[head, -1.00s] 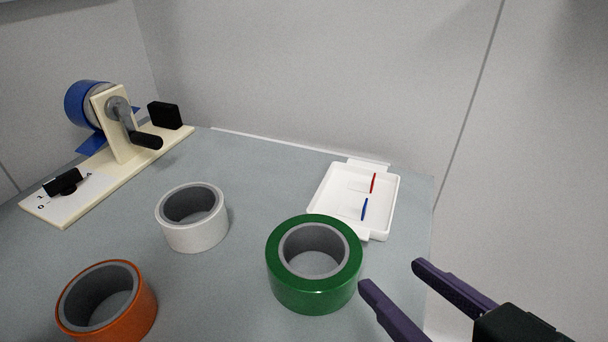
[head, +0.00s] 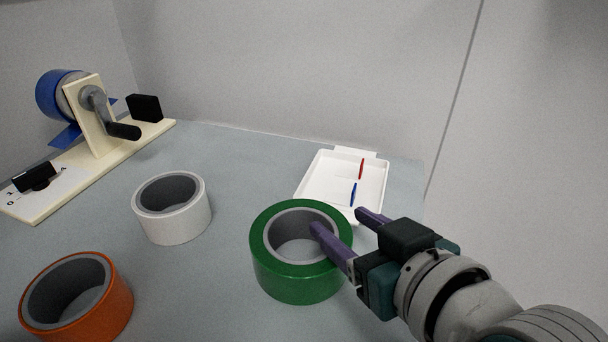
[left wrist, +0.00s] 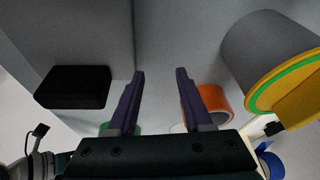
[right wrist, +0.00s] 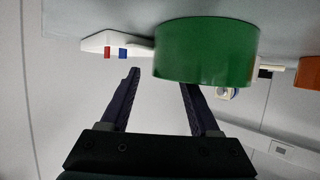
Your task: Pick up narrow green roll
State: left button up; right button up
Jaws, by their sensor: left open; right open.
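The green roll (head: 298,282) lies flat on the grey table, its hole facing up, at the front middle of the head view. My right gripper (head: 338,220) is open at the roll's right side. One finger overlaps the right rim and hole in the picture; the other is beyond the rim. In the right wrist view the roll (right wrist: 206,52) is large, ahead of the right-hand finger of the open gripper (right wrist: 160,80); contact cannot be told. My left gripper (left wrist: 160,72) is open and empty in its own wrist view, outside the head view.
A white roll (head: 182,222) and an orange roll (head: 105,312) stand to the left. A white tray (head: 318,173) with red and blue pieces lies just behind the green roll. A blue tape dispenser (head: 95,125) stands at back left. Walls close the back.

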jog(key=shift+c, duration=0.4)
jog(key=c, duration=0.9)
jog(key=shift+f, duration=0.1)
grip_shut()
jog(key=shift+s+f, duration=0.1)
jog(key=shift+f, duration=0.1)
jog(key=shift+r, duration=0.1)
